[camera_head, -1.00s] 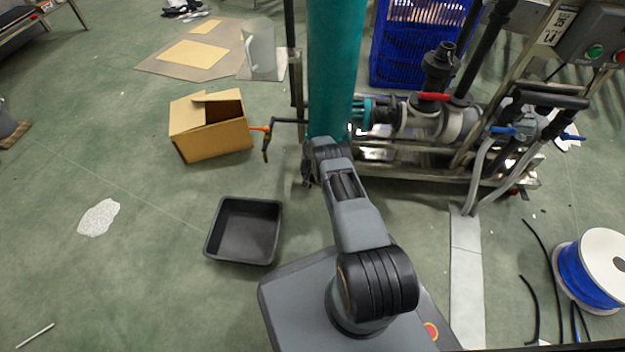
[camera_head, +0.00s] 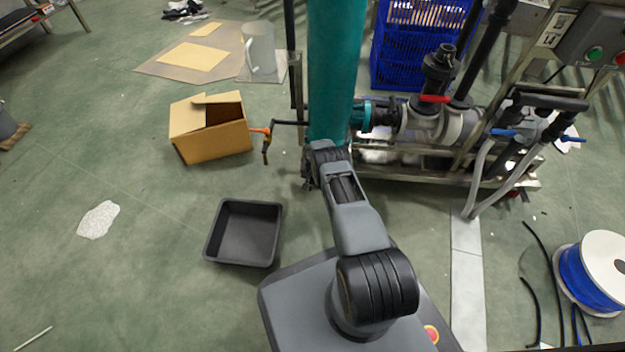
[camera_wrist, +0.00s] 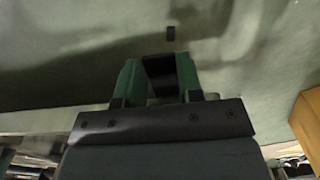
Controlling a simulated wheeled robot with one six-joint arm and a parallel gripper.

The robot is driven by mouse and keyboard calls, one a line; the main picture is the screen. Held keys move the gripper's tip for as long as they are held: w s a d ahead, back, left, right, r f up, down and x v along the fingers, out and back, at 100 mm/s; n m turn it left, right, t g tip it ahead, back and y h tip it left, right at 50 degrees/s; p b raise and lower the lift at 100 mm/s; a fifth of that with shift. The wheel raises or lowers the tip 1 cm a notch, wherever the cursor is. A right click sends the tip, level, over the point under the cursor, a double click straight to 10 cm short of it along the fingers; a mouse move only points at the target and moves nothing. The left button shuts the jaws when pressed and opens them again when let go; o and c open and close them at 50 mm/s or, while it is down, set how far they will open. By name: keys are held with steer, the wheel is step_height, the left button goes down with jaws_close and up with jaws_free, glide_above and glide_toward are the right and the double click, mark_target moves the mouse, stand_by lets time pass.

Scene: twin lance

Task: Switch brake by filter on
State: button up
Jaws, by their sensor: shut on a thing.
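The tall teal filter column (camera_head: 335,70) stands at the top middle of the head view. My gripper (camera_head: 310,180) is low against its front left side, mostly hidden by my own wrist. In the wrist view my gripper (camera_wrist: 158,75) is shut on a small black piece (camera_wrist: 160,68) between its two greenish fingers. I cannot tell for sure whether this piece is the brake.
Pipes with a red-handled valve (camera_head: 435,98) and a control box (camera_head: 595,35) stand right of the column. An open cardboard box (camera_head: 210,130) and a black tray (camera_head: 213,232) lie to the left. A blue cable spool (camera_head: 585,275) is at the right. Floor at the lower left is mostly clear.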

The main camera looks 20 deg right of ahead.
steer(key=shift+s, duration=0.1)
steer(key=shift+a+t+p, duration=0.1)
steer(key=shift+t+p, duration=0.2)
steer(key=shift+p, duration=0.25)
steer(key=f+t+h+p, duration=0.1)
steer(key=t+p, duration=0.1)
steer(key=p, duration=0.1)
steer(key=shift+s+h, duration=0.15)
steer(key=shift+h, duration=0.15)
steer(key=t+p, duration=0.1)
steer(key=p, duration=0.2)
steer(key=shift+f+t+h+p, duration=0.3)
steer(key=shift+f+h+p, duration=0.05)
steer(key=shift+h+p, duration=0.05)
steer(key=shift+f+p, duration=0.2)
steer(key=shift+p, duration=0.35)
steer(key=shift+f+t+p, duration=0.25)
steer(key=shift+t+p, duration=0.15)
steer(key=shift+p, duration=0.15)
steer(key=o, duration=0.9)
steer(key=shift+o, duration=0.2)
